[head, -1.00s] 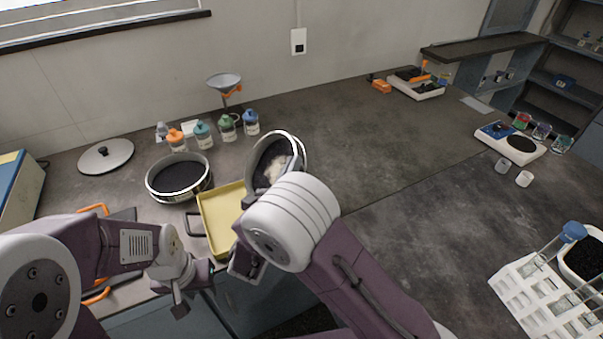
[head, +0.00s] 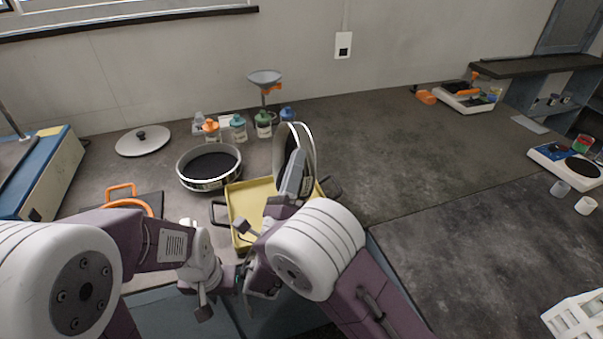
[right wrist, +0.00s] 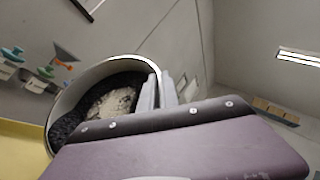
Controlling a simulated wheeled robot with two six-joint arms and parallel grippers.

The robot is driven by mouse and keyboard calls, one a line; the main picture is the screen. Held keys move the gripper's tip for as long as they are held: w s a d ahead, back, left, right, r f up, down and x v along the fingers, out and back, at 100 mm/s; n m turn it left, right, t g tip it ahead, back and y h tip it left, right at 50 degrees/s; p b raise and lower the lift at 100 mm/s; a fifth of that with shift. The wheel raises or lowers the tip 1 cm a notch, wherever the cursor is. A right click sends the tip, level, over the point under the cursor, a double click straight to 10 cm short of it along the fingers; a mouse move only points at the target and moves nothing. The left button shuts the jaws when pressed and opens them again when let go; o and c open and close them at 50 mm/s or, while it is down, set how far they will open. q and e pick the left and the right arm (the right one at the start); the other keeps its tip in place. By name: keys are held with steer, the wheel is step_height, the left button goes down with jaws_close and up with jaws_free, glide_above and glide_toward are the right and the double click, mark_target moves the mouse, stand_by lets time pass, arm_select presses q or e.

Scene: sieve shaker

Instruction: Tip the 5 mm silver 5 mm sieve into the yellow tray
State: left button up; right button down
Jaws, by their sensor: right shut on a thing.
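My right gripper (head: 293,175) is shut on the rim of a silver sieve (head: 308,146). The sieve is tipped up steeply on its edge over the back right part of the yellow tray (head: 240,213). In the right wrist view the sieve (right wrist: 146,64) hangs from the grey fingers (right wrist: 157,92), with pale, lumpy material and dark grains inside. I cannot read its label. My left gripper (head: 203,305) is low in front of the tray, apart from the sieve; its jaws are too unclear to tell. My right arm hides the tray's front right.
A second silver sieve (head: 208,167) with a dark inside stands left of the tray. A grey lid (head: 143,141), several capped bottles (head: 238,128) and a funnel on a stand (head: 265,77) are behind.

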mark_target(310, 163)
steer(key=s+a+f+n+t+y+b, duration=0.1)
steer(key=s+a+n+t+y+b, duration=0.1)
steer(key=a+n+t+y+b, duration=0.2)
steer(key=shift+s+a+f+n+y+b, duration=0.3)
steer(key=shift+a+n+y+b, duration=1.45)
steer(key=shift+n+y+b, duration=2)
steer(key=shift+n+h+p, duration=0.35)
steer(key=shift+p, duration=0.2)
steer(key=d+m+h, duration=0.1)
steer(key=m+h, duration=0.1)
steer(key=m, duration=0.1)
steer(key=w+d+r+m+g+h, duration=0.1)
steer(key=d+m+h, duration=0.1)
steer(key=m+h, duration=0.1)
steer(key=d+m+g+h+p, duration=0.1)
steer(key=d+m+h, duration=0.1)
steer(key=h, duration=0.1)
steer(key=shift+w+r+m, duration=0.3)
steer(key=shift+r+m, duration=0.05)
steer(key=shift+m, duration=0.05)
